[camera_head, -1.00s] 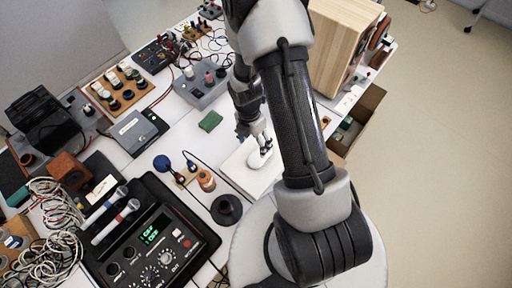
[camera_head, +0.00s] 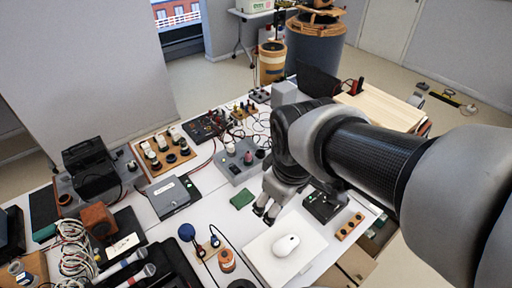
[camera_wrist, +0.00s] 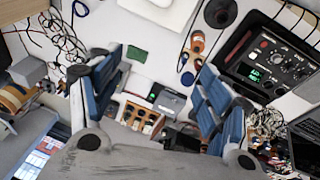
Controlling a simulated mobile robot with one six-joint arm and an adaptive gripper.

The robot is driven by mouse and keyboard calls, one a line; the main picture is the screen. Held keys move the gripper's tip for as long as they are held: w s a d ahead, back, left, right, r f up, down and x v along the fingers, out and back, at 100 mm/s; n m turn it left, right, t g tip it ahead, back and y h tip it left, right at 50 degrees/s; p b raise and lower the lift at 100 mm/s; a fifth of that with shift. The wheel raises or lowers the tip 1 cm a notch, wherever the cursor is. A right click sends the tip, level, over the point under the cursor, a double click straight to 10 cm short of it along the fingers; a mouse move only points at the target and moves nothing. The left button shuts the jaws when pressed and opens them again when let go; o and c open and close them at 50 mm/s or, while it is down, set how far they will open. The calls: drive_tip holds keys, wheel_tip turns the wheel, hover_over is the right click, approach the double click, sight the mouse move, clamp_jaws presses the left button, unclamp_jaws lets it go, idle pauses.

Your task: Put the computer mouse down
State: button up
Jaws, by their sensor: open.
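The white computer mouse (camera_head: 286,245) lies on a flat white board (camera_head: 258,262) near the front of the table. My gripper (camera_head: 267,212) is above and behind the board in the head view, apart from the mouse. In the wrist view my gripper (camera_wrist: 152,95) has its blue-padded fingers spread wide with nothing between them.
A green block (camera_head: 242,199) lies left of my gripper. An orange bottle (camera_head: 226,260) stands left of the board. A black device (camera_head: 322,207) and an orange strip with knobs (camera_head: 350,226) are to the right. Cables and audio gear crowd the left.

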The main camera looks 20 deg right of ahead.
drive_tip(key=s+a+r+m+t, duration=0.1)
drive_tip(key=s+a+r+m, duration=0.1)
drive_tip(key=s+r+m, duration=0.2)
drive_tip(key=s+m, duration=0.1)
drive_tip(key=s, duration=0.2)
drive_tip(key=shift+s+a+m+t+y, duration=0.15)
drive_tip(key=shift+m+t+y, duration=0.15)
drive_tip(key=shift+m, duration=0.1)
